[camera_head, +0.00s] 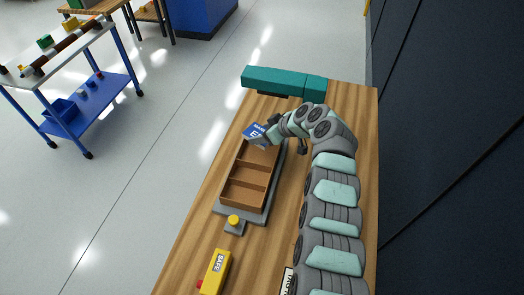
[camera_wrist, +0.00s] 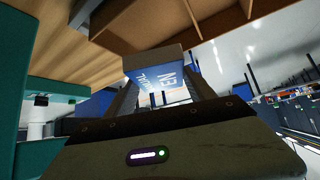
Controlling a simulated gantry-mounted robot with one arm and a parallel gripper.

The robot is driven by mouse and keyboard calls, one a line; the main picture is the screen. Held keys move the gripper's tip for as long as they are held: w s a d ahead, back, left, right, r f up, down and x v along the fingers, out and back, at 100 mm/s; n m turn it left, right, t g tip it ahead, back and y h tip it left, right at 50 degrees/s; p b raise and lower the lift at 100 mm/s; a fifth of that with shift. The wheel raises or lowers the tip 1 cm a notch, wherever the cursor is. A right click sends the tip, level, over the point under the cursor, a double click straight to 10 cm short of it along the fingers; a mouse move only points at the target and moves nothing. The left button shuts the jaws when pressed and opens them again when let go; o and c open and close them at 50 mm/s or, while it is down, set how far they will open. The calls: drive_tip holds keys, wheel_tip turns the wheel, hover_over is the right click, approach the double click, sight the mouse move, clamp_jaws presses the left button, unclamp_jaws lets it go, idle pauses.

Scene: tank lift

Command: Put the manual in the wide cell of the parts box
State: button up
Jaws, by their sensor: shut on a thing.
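The manual (camera_head: 254,132) is a small blue booklet with white lettering. My gripper (camera_head: 268,137) is shut on it and holds it at the far end of the parts box. In the wrist view the manual (camera_wrist: 165,78) sits between the two fingers of my gripper (camera_wrist: 160,98), tilted. The parts box (camera_head: 223,191) is a brown wooden tray with several cells, on a grey base on the bench. Its far cell is partly hidden by the manual and my gripper. I cannot tell whether the manual touches the box. Box walls (camera_wrist: 205,25) also show in the wrist view.
A teal block-like fixture (camera_head: 285,82) stands at the bench's far end. A yellow button (camera_head: 234,220) sits at the box's near end. A yellow device (camera_head: 215,270) lies nearer. A blue cart (camera_head: 90,97) stands apart at left. A dark wall runs along the right.

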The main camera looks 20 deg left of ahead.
wheel_tip(320, 180, down, 9)
drive_tip(key=b, duration=0.2)
drive_tip(key=shift+f+b, duration=0.2)
drive_tip(key=shift+b, duration=0.1)
drive_tip(key=shift+f, duration=0.15)
drive_tip(key=o, duration=1.3)
drive_tip(key=shift+d+r+p, duration=0.3)
drive_tip(key=shift+r+p, duration=0.1)
drive_tip(key=shift+r, duration=0.15)
drive_tip(key=p+v, duration=0.3)
drive_tip(key=v, duration=0.8)
drive_tip(key=shift+s, duration=0.1)
